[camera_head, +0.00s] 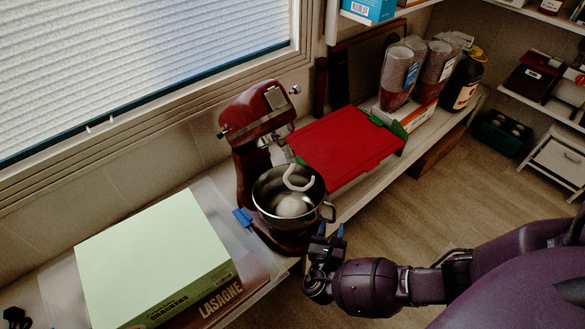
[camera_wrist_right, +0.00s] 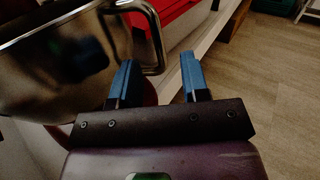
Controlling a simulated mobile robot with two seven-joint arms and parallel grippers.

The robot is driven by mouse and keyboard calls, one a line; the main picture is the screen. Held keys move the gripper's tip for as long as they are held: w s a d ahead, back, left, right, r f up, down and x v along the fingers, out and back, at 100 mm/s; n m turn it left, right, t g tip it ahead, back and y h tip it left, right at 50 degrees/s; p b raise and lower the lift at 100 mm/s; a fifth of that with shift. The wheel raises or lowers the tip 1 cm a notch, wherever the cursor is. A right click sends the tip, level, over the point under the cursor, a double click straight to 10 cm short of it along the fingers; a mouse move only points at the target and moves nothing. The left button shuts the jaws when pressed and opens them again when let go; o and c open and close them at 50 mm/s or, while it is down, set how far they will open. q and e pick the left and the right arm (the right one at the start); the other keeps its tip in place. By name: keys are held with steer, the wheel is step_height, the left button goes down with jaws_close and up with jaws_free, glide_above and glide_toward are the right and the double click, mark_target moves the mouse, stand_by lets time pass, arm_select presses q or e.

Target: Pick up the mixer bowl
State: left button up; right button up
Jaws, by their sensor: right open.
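The metal mixer bowl (camera_head: 267,196) sits upright on the dark red stand mixer (camera_head: 250,150), under its raised head. A white dough hook hangs over the bowl, and something pale lies inside it. The bowl's handle (camera_head: 329,212) points right, toward my right gripper (camera_head: 328,232). In the right wrist view, the bowl (camera_wrist_right: 60,70) fills the upper left. Its handle (camera_wrist_right: 157,35) appears between the two blue fingertips of my open right gripper (camera_wrist_right: 157,75); I cannot tell whether they touch. My left gripper is not in view.
A pale green box (camera_head: 150,255) on a lasagne box (camera_head: 215,300) stands left of the mixer. A red lid or board (camera_head: 345,145) lies behind it. Stacked cups (camera_head: 397,78) and a dark bottle (camera_head: 463,80) stand farther back.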

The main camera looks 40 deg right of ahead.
mark_target(334, 216)
steer(key=shift+r+b+x, duration=0.2)
steer(key=shift+b+x, duration=0.15)
steer(key=shift+x, duration=0.8)
steer(key=shift+r+b+x, duration=0.2)
steer(key=shift+b+x, duration=0.1)
steer(key=shift+x, duration=0.8)
jaws_close()
steer(key=shift+w, duration=0.1)
